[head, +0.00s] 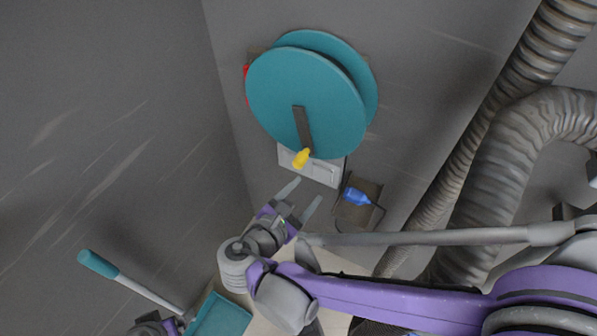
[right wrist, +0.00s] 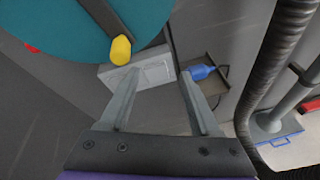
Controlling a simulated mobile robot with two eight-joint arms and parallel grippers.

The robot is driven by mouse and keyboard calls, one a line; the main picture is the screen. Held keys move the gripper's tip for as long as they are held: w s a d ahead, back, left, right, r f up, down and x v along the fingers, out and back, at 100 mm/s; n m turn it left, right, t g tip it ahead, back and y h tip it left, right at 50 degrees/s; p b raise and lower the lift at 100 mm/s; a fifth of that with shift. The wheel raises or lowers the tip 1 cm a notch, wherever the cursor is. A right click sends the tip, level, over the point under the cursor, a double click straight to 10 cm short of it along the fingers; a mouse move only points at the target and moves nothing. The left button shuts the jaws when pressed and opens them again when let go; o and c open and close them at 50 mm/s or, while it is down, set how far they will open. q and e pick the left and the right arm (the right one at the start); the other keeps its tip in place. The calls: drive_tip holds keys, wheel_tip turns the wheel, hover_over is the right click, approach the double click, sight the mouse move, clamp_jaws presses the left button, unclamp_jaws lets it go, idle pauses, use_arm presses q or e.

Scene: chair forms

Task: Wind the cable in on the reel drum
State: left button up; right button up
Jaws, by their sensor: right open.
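The reel drum (head: 290,95) is a pair of teal discs mounted at the wall. A dark crank arm (head: 303,128) crosses its front face and ends in a yellow knob (head: 301,158). The knob (right wrist: 121,49) also shows in the right wrist view, up and left of the fingertips. A blue plug (head: 356,196) on a dark cable lies on a brown plate below the drum. My right gripper (head: 306,192) is open and empty, just below the knob and apart from it. A purple and grey part of my left arm (head: 155,326) shows at the bottom edge; its fingers cannot be made out.
A light grey box (head: 322,170) sits below the drum. Thick ribbed hoses (head: 490,180) run down the right side. A teal-handled lever (head: 97,264) and a teal tray (head: 220,316) are at the lower left. A red part (head: 246,72) shows behind the drum.

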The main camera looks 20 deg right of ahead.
sight(297, 167)
drive_tip(key=w+a+r+n+t+h+b, duration=0.1)
drive_tip(key=w+a+n+t+h+b, duration=0.15)
drive_tip(key=a+n, duration=0.2)
drive_tip(key=shift+m+t, duration=0.25)
drive_tip(key=shift+m, duration=0.1)
drive_tip(key=x, duration=0.9)
drive_tip(key=shift+w+d+r+b, duration=0.1)
drive_tip(key=shift+w+d+b, duration=0.05)
drive_tip(key=shift+d+b, duration=0.15)
use_arm(q)
wheel_tip(297, 167, down, 5)
drive_tip(key=shift+w+f, duration=0.1)
drive_tip(key=shift+w, duration=0.05)
use_arm(e)
clamp_jaws()
